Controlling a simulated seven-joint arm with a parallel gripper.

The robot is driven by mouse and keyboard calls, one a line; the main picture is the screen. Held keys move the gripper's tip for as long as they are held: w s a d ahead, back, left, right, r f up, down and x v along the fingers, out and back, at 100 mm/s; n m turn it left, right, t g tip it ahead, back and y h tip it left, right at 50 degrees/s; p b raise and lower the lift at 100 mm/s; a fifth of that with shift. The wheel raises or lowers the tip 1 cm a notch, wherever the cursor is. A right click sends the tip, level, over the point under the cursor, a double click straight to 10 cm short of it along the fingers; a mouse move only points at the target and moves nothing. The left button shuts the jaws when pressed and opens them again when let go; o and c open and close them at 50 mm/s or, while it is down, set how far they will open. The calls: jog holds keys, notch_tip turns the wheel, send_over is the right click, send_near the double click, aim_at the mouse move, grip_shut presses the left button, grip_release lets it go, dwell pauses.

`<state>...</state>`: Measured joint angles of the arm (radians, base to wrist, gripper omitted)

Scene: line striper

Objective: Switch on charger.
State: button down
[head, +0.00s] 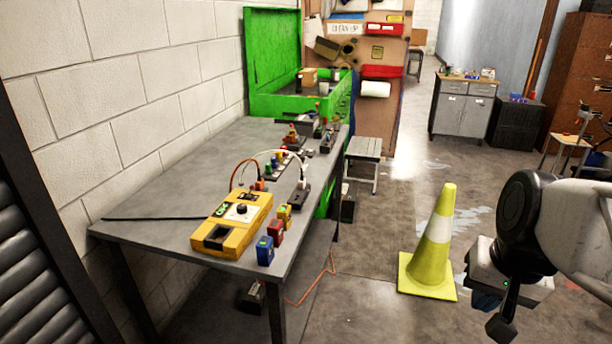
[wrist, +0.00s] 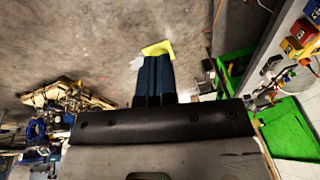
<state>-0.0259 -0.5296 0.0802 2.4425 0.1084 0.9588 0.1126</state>
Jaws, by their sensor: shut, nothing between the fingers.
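The charger (head: 235,225) is a yellow box with a black knob and a dark recess, lying near the front of the grey table. Green and dark details show near its knob; I cannot tell whether it is on. My gripper (head: 486,300) is at the right, beyond the traffic cone, well away from the table and charger. In the wrist view its blue fingers (wrist: 153,80) are together with nothing between them. I cannot make out the charger for certain in the wrist view.
Small blue, red and yellow blocks (head: 275,234) stand right of the charger on the table (head: 180,185). Cables and small parts lie behind it. A yellow traffic cone (head: 434,240) stands on the floor between table and gripper. A green chest (head: 272,50) is at the back.

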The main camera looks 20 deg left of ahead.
jog(key=w+a+m+g+y, duration=0.1)
jog(key=w+a+m+y, duration=0.2)
jog(key=w+a, duration=0.8)
jog(key=w+a+m+g+y, duration=0.15)
jog(key=w+a+m, duration=0.25)
jog(key=w+a, duration=0.75)
jog(key=w+a+f+m+y, duration=0.3)
jog(key=w+a+f, duration=0.2)
jog(key=w+a, duration=0.5)
jog(key=w+a+f+m+g+y, duration=0.1)
jog(key=w+a+f+m+y, duration=0.2)
jog(key=w+a+f, duration=0.3)
jog(key=shift+w+a+f+m, duration=0.4)
jog(key=shift+w+a, duration=1.6)
jog(key=shift+w, duration=2.45)
jog(key=shift+r+g, duration=0.1)
jog(key=shift+g, duration=0.15)
